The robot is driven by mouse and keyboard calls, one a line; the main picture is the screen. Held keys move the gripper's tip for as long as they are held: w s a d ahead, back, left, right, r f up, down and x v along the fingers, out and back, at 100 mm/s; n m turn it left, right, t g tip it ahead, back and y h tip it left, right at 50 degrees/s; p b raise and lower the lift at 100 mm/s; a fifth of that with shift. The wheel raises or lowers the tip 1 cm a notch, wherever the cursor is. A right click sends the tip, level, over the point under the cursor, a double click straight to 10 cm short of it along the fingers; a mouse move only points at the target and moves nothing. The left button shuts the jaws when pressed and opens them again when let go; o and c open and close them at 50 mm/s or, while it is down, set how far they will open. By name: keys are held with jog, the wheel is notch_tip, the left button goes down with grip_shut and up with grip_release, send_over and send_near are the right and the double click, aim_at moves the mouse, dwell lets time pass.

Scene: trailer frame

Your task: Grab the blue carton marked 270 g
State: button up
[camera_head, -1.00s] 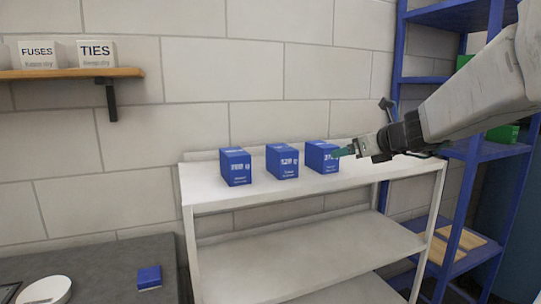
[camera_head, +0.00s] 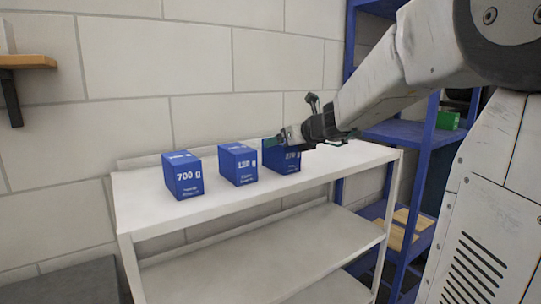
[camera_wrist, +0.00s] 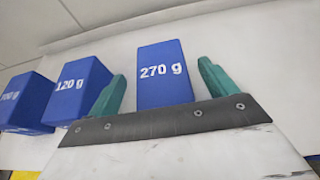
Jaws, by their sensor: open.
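The blue carton marked 270 g (camera_wrist: 164,72) stands upright on the shelf, between the two green fingers of my gripper (camera_wrist: 160,88) in the wrist view. The gripper is open, with a gap showing on the right side of the carton. In the head view the 270 g carton (camera_head: 275,158) is the rightmost of three blue cartons, partly hidden by my gripper (camera_head: 288,142). The carton marked 120 g (camera_wrist: 78,88) stands to its left, close to the left finger. It also shows in the head view (camera_head: 238,165). The carton marked 700 g (camera_head: 183,177) is farthest left.
The cartons stand on the top of a white shelf unit (camera_head: 150,217) against a block wall. A blue rack (camera_head: 400,132) with a green box (camera_head: 448,120) stands at the right. The shelf top in front of the cartons is clear.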

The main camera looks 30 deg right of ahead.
jog(key=x, duration=0.2)
jog(key=shift+w+f, duration=0.1)
jog(key=shift+w, duration=0.3)
jog(key=c, duration=1.3)
jog(key=shift+o, duration=0.2)
